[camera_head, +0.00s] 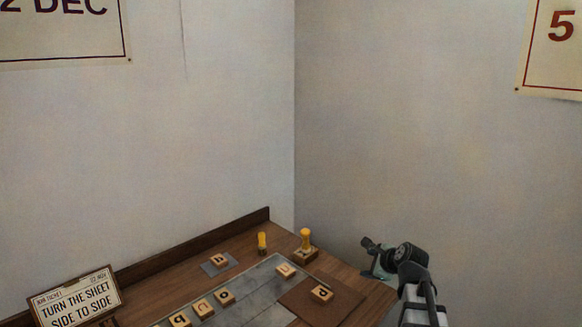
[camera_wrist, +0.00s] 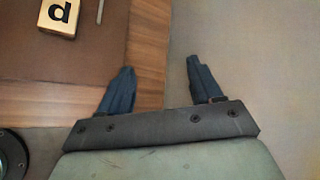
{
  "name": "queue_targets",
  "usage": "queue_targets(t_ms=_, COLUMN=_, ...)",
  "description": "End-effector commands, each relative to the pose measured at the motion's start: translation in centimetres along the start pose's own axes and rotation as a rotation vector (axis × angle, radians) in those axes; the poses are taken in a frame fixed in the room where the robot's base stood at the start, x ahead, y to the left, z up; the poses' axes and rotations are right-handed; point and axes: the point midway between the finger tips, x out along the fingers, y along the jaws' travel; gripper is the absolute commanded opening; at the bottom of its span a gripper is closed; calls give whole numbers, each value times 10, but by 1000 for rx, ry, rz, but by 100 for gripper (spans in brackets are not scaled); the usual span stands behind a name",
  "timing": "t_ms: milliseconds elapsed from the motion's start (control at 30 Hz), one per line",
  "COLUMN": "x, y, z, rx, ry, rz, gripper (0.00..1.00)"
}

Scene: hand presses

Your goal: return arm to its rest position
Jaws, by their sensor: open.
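My gripper (camera_head: 371,260) is at the right of the head view, by the right end of the wooden table (camera_head: 352,279). In the wrist view my gripper (camera_wrist: 160,67) shows two dark fingers set apart with nothing between them. The left finger overlaps the table's edge and the right finger is over the plain grey area beyond it. A wooden letter block (camera_head: 321,293) on the brown mat (camera_head: 300,300) is the nearest thing on the table; a block (camera_wrist: 60,17) also shows in the wrist view.
Several letter blocks lie on or around the grey sheet (camera_head: 250,292). A yellow-handled stamp (camera_head: 305,240) and a yellow piece (camera_head: 262,242) stand at the back. A sign (camera_head: 76,298) stands at the left. Walls rise behind; the space above the table is clear.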

Motion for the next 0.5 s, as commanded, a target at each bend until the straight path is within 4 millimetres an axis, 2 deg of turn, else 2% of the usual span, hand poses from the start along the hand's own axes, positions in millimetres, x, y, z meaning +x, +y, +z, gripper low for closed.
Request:
queue_targets(t_ms=33, x=2, y=-7, z=-34, rx=-29, ry=73, rz=-5, gripper=64)
queue_targets(t_ms=200, x=3, y=-19, z=-136, rx=-147, ry=306, rz=3, gripper=64)
queue_targets(t_ms=300, x=2, y=-16, z=-191, rx=-225, ry=429, rz=36, gripper=64)
queue_targets(t_ms=400, x=6, y=1, z=-235, rx=-313, ry=520, rz=99, gripper=64)
queue_targets(t_ms=500, x=16, y=27, z=-257, rx=-392, ry=555, rz=175, gripper=64)
